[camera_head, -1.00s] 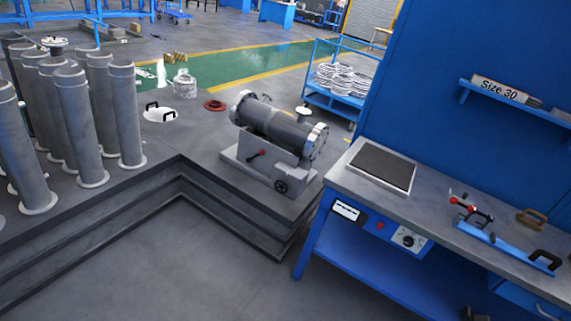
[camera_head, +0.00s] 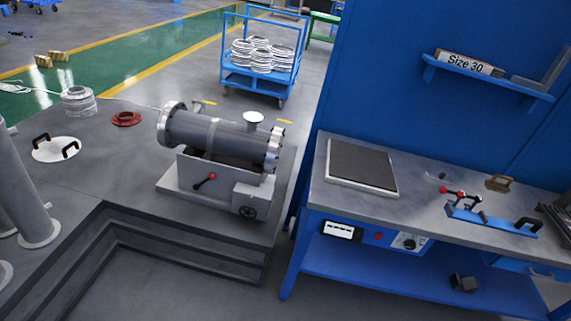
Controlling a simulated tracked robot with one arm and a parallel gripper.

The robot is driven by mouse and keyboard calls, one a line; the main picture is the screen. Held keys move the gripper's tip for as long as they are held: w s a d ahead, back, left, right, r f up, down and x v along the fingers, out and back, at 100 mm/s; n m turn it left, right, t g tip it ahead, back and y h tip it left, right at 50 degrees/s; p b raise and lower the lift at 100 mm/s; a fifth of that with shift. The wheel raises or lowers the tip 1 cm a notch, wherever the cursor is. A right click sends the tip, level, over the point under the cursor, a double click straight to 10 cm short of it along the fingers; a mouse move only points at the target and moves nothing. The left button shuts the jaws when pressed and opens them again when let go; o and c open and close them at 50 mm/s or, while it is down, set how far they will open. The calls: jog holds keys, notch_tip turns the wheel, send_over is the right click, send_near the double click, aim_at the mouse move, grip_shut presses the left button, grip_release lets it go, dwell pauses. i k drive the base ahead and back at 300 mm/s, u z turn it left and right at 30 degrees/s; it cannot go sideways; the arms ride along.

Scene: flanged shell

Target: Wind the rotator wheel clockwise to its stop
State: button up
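The rotator (camera_head: 180,192) is a grey stand on the raised platform, left of the workbench. A small dark handwheel (camera_head: 248,212) sits on the front of the box at its right end. A red-knobbed lever (camera_head: 205,181) is on its front face. The grey flanged shell (camera_head: 222,137) lies horizontally on the stand, with a white capped nozzle (camera_head: 254,119) pointing up. The wheel's angle is too small to read. My gripper is not in view.
A stepped edge (camera_head: 190,258) drops from the platform to the floor in front. A blue workbench (camera_head: 318,200) stands right, with a dark pad (camera_head: 362,165) and a blue clamp tool (camera_head: 490,220). A blue cart (camera_head: 262,78) stands behind. Grey pipes (camera_head: 30,195) stand at left.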

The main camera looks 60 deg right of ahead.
aim_at(248, 212)
jog(key=z, duration=0.7)
jog(key=i, duration=1.15)
jog(key=z, duration=0.8)
